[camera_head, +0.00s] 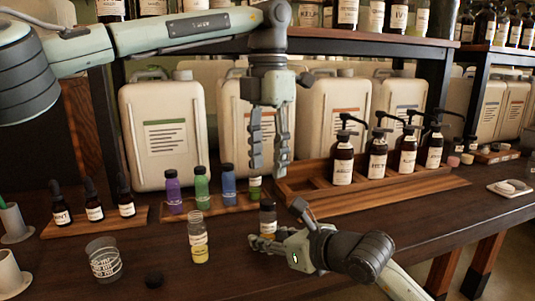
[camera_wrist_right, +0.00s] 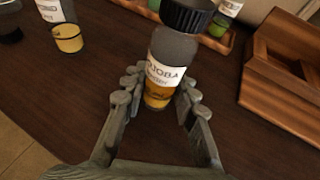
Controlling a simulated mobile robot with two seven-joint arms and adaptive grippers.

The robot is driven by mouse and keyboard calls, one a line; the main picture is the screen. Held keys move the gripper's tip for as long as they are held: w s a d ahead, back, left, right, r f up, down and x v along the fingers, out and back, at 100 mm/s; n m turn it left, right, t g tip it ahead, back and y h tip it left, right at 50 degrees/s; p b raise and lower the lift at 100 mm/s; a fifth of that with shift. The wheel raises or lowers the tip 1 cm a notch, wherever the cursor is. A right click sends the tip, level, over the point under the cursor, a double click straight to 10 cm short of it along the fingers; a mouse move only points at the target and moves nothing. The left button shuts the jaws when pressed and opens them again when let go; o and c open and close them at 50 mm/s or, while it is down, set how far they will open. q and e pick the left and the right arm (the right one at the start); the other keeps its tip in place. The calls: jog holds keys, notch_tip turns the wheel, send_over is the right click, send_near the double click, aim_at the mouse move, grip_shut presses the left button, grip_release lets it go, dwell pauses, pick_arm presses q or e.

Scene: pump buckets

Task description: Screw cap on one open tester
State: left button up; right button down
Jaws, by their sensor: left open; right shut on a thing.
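My right gripper (camera_head: 262,243) is shut around the lower body of a tester bottle (camera_head: 268,220) with amber liquid. In the wrist view this bottle (camera_wrist_right: 160,92) stands between the fingers (camera_wrist_right: 155,100), labelled JOJOBA, with a black ribbed cap (camera_wrist_right: 187,16) on its top; how tight it is I cannot tell. My left gripper (camera_head: 268,165) is open and empty, pointing down above and behind that bottle. Another tester (camera_head: 198,240) with yellow liquid stands uncapped to the left. A loose black cap (camera_head: 153,279) lies on the table in front of it.
Purple (camera_head: 173,190), green (camera_head: 202,188) and blue (camera_head: 229,185) capped testers stand in a wooden tray. Another green one (camera_head: 254,188) is partly hidden by my left gripper. Pump bottles (camera_head: 343,165) stand in a rack at right. A glass (camera_head: 104,260) and dropper bottles (camera_head: 93,200) are left.

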aim_at(267, 201)
pick_arm(q)
notch_tip(267, 201, down, 7)
jog(key=shift+f, duration=0.2)
jog(key=shift+c, duration=0.5)
grip_shut()
jog(key=shift+o, duration=1.1)
grip_release()
notch_tip(267, 201, up, 12)
